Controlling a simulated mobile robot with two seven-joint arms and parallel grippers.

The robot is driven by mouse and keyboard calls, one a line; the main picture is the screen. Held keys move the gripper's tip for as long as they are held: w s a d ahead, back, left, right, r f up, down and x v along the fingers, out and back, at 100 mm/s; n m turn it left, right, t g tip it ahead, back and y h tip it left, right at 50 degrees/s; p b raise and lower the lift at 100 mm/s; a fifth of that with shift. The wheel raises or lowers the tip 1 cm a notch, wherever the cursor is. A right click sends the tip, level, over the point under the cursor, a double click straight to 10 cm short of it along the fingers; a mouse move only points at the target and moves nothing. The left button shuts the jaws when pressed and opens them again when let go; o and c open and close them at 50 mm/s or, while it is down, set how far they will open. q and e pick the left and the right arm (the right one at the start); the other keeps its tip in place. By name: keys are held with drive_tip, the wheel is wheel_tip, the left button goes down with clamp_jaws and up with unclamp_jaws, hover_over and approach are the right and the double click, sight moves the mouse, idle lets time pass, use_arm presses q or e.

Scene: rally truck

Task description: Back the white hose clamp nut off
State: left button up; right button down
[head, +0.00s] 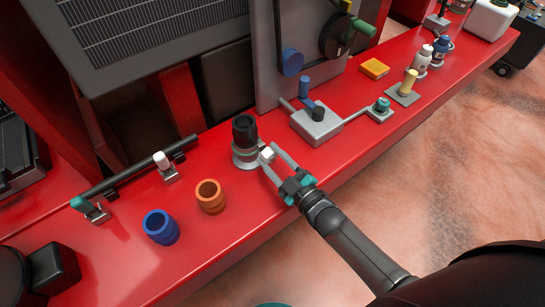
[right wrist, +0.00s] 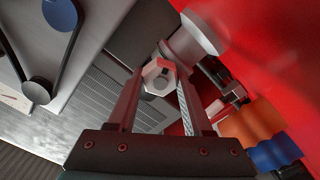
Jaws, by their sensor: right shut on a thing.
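The white hose clamp nut (head: 267,153) sits at the right side of a grey fitting (head: 244,162), out of which a black hose or plug (head: 244,130) stands upright. My right gripper (head: 269,156) reaches in from the lower right and is shut on the nut. In the right wrist view the nut's hexagonal end (right wrist: 159,77) shows between the two fingertips, with a pale round part (right wrist: 196,35) behind it. The clamp band itself is hard to make out. My left gripper is in neither view.
A black bar with a white-topped post (head: 162,160) lies farther left. A grey box (head: 316,124) with a lever stands to the right.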

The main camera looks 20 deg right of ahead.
drive_tip(key=shift+w+a+r, duration=0.1)
drive_tip(key=shift+w+r, duration=0.05)
drive_tip(key=shift+r, duration=0.1)
drive_tip(key=c, duration=0.7)
unclamp_jaws()
drive_tip(key=shift+o, duration=0.9)
drive_tip(key=shift+w+f, duration=0.1)
drive_tip(key=shift+o, duration=1.1)
drive_tip(key=shift+f, duration=0.1)
drive_tip(key=shift+s, duration=0.2)
drive_tip(key=shift+s, duration=0.25)
drive_tip(key=v, duration=1.4)
drive_tip(key=shift+s+d, duration=0.25)
